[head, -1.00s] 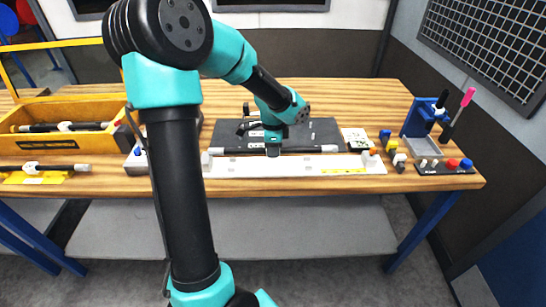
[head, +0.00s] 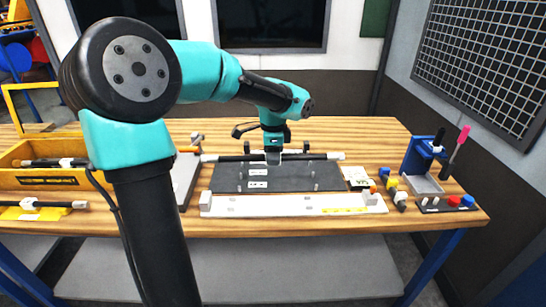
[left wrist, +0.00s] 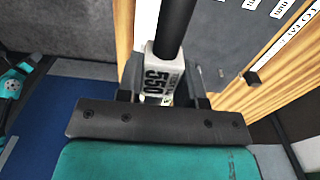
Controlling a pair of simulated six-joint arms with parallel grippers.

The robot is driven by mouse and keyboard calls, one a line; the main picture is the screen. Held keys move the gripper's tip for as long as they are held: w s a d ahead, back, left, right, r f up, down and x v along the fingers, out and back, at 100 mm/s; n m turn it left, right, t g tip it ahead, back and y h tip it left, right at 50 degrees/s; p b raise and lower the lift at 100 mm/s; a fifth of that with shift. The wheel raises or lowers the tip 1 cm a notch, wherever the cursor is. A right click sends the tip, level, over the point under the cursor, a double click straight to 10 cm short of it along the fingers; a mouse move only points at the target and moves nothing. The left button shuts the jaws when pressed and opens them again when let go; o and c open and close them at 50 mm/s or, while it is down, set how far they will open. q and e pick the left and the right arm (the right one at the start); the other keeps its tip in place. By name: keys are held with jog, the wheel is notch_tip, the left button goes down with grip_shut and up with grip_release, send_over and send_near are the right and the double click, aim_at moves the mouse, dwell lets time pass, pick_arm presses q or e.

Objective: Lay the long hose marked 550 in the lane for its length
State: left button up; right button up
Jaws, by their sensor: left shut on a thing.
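The hose lies level, left to right, with light ends, at the back edge of the dark lane board (head: 230,180). I cannot tell whether it touches the board. In the left wrist view, the hose (left wrist: 176,25) runs up from a pale collar marked 550 (left wrist: 158,85) at the gripper (left wrist: 160,98). The board carries white labels and small upright pegs. My right gripper is not in view.
A white strip (head: 270,205) with a grey end block lies in front of the board. A yellow tray (head: 40,180) holds another hose at left; one more hose (head: 45,204) lies before it. Small coloured parts and a blue stand (head: 420,158) are at right. The table behind is clear.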

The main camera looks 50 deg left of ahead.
pick_arm(q)
send_near(278, 184)
jog(key=shift+s+f, duration=0.1)
dwell(0.5)
jog(key=shift+f, duration=0.1)
jog(key=shift+f, duration=2.7)
jog(key=shift+f, duration=0.65)
jog(key=o, duration=1)
jog(key=shift+r, duration=3.45)
